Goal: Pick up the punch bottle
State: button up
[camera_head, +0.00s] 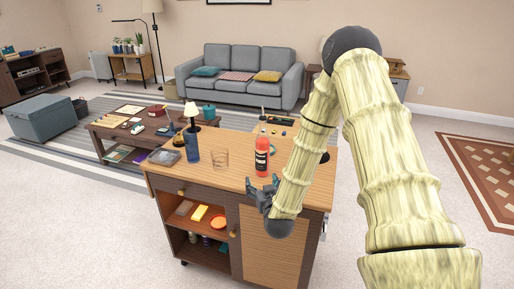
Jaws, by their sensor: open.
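The punch bottle (262,158) stands upright on the wooden bar cart top (228,178). It has red contents, a dark label and a narrow pale neck. My gripper (262,186) is open at the cart's front edge, below and in front of the bottle in the picture. It looks empty and apart from the bottle, though the exact gap is hard to judge. My arm comes in from the right and covers the right part of the cart top.
A coffee table (112,140) and grey sofa (240,78) are beyond. The cart's front left top is clear.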

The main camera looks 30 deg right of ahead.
aim_at(264, 154)
jog(key=shift+m+t+h, duration=0.4)
jog(key=shift+t+h, duration=0.1)
jog(key=shift+h, duration=0.3)
jog(key=w+d+r, duration=0.1)
jog(key=w, duration=0.1)
jog(key=w+d+r+p, duration=0.1)
jog(key=w+d+r, duration=0.2)
jog(key=w+d, duration=0.1)
jog(key=shift+w+r, duration=0.4)
jog(key=shift+w+d+p, duration=0.1)
jog(key=shift+w+p, duration=0.2)
jog(key=shift+w, duration=0.1)
jog(key=w, duration=0.1)
jog(key=w+d+p, duration=0.1)
jog(key=w+d, duration=0.1)
jog(key=shift+d+r+p, duration=0.1)
jog(key=shift+r+p, duration=0.15)
jog(key=shift+p, duration=0.15)
jog(key=shift+w+d+f, duration=0.1)
jog(key=shift+w+d, duration=0.1)
jog(key=shift+w, duration=0.5)
jog(key=c, duration=1.7)
